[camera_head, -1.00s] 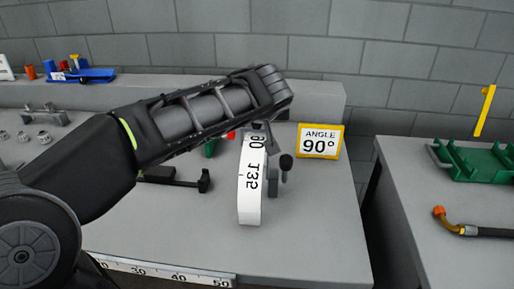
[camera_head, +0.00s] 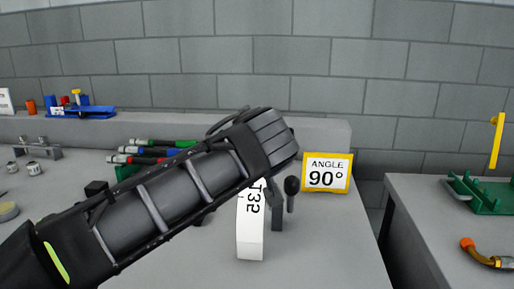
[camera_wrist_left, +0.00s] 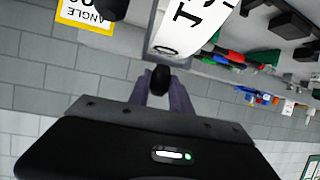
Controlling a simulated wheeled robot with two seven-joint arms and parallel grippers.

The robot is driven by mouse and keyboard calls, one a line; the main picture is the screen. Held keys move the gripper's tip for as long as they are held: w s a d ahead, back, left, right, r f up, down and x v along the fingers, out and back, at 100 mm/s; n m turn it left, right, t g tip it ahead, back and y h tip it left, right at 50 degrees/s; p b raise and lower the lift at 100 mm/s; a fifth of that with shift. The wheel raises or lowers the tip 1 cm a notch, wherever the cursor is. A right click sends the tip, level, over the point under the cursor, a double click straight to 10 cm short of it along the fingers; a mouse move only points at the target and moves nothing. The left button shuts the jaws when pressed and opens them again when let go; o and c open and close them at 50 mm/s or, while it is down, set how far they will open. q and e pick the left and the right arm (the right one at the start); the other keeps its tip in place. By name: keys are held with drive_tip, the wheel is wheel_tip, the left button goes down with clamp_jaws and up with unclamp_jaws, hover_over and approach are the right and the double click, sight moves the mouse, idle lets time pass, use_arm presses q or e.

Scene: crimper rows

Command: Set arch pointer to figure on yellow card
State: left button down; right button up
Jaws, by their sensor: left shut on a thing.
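The yellow-edged card (camera_head: 327,173) reads "ANGLE 90°" and stands upright at the right of the grey bench. A white arch scale (camera_head: 250,232) stands left of it, with "135" showing; its upper part is hidden behind my left arm. My left gripper (camera_wrist_left: 163,88) is shut on a small black knob (camera_wrist_left: 161,77) beside the arch, which also shows in the left wrist view (camera_wrist_left: 188,25). The gripper's fingertips are mostly hidden in the head view. The pointer's reading on the scale is hidden. My right gripper is not in view.
A dark ball-topped lever (camera_head: 291,186) stands between arch and card. Hoses with coloured ends (camera_head: 150,151) lie behind my arm. A blue fixture (camera_head: 82,112) is at the back left. A right-hand bench holds a green tray (camera_head: 482,197) and a hose with an orange end (camera_head: 483,252).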

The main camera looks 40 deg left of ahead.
use_arm(q)
drive_tip(key=shift+a+r, duration=0.1)
drive_tip(key=c, duration=1.2)
unclamp_jaws()
drive_tip(key=p+v, duration=0.1)
drive_tip(key=v, duration=0.6)
drive_tip(key=shift+s+d+r, duration=0.1)
drive_tip(key=shift+s+d, duration=0.15)
drive_tip(key=shift+s, duration=0.05)
